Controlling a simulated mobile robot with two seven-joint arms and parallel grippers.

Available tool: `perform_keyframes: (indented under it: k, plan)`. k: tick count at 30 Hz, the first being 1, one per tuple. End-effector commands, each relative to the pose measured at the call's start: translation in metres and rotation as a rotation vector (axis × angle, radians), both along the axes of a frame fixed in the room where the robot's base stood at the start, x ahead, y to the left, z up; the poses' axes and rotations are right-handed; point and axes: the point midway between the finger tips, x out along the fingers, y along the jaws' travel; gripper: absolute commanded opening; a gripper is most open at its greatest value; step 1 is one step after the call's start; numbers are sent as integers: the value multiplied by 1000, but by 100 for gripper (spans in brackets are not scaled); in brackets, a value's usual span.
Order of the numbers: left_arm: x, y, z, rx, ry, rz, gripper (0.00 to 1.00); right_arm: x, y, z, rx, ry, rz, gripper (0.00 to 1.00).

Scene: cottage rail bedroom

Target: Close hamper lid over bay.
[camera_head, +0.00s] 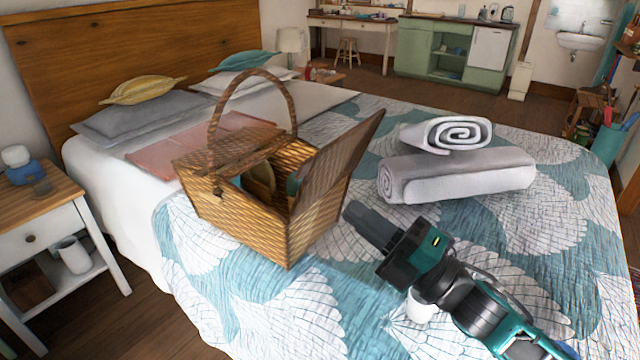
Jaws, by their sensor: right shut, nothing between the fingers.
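A wicker hamper (250,222) with a tall arched handle stands upright on the bed. Its left lid (222,157) lies down over the left bay. Its right lid (343,158) stands raised and tilted outward, so the right bay is open. A round tan thing and something teal show partly inside; the rest of the inside is hidden. My right gripper (358,217) is shut and empty, just right of the hamper and below the raised lid's outer side. I cannot tell whether it touches the hamper. My left gripper is not in view.
Rolled grey towels (460,178) lie on the bed right of the hamper, behind my right gripper. A pink folded cloth (160,155) lies behind it to the left. A nightstand (50,215) stands at left. The quilt (270,320) in front is clear.

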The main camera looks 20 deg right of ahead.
Motion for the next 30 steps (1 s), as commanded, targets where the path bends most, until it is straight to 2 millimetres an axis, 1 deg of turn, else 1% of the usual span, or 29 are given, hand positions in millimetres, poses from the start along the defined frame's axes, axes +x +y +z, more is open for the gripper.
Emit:
perform_keyframes:
  k: [1,9,15,21,30]
  plan:
    - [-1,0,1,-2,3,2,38,7,5,5,0,-4,0,0]
    - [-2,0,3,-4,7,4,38,37,28,19,1,-2,0,0]
    - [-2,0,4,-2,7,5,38,52,40,26,2,1,0,0]
    - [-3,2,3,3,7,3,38,57,45,27,1,2,0,0]
    - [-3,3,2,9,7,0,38,57,45,27,1,3,-1,0]
